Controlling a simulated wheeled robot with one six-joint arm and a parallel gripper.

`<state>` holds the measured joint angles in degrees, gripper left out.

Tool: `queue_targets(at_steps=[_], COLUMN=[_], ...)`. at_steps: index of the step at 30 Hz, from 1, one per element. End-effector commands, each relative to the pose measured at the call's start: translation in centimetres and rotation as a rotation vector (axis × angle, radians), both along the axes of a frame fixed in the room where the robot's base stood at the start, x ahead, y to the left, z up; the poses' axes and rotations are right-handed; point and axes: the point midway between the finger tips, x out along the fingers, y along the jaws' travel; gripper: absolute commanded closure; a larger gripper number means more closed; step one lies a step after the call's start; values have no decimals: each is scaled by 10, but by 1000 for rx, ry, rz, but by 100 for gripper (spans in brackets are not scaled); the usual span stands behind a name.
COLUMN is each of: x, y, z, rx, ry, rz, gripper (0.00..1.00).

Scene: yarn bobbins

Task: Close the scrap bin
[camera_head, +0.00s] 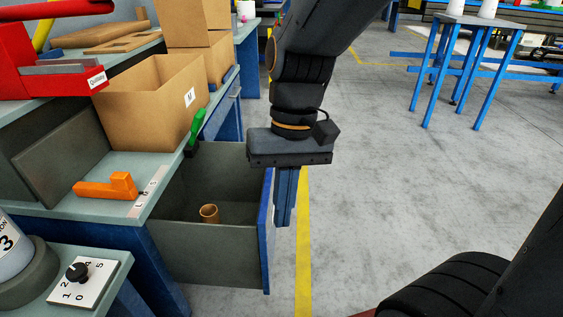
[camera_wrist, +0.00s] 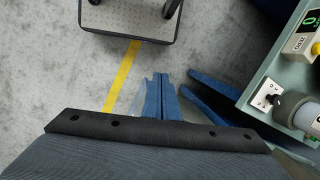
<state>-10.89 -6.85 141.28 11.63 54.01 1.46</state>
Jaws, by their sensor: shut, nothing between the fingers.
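The scrap bin looks like the grey drawer with a blue front panel (camera_head: 266,240), pulled out from under the workbench in the head view. A brown cardboard tube (camera_head: 209,213) stands inside it. My gripper (camera_head: 284,222) points down just to the right of the front panel, on its outer side, with its blue fingers together and empty. I cannot tell whether the fingers touch the panel. In the wrist view the shut fingers (camera_wrist: 161,82) show in the middle, with blue edges close to their right.
A cardboard box (camera_head: 150,105), an orange piece (camera_head: 108,187) and a green-handled item (camera_head: 196,128) are on the bench. A dial plate (camera_head: 85,283) is at lower left. Bare floor with a yellow line (camera_head: 304,250) lies right of the drawer. A blue-legged table (camera_head: 465,45) stands farther back.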

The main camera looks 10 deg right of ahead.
Motion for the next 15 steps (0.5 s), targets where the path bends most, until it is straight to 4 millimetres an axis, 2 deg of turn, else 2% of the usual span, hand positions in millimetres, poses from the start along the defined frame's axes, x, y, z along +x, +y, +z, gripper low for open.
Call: queue_targets(at_steps=[8, 15], x=[50, 108], y=[-10, -32], z=[-28, -55], rx=[166, 375], ry=[335, 592], rz=[-426, -764], gripper=[100, 100])
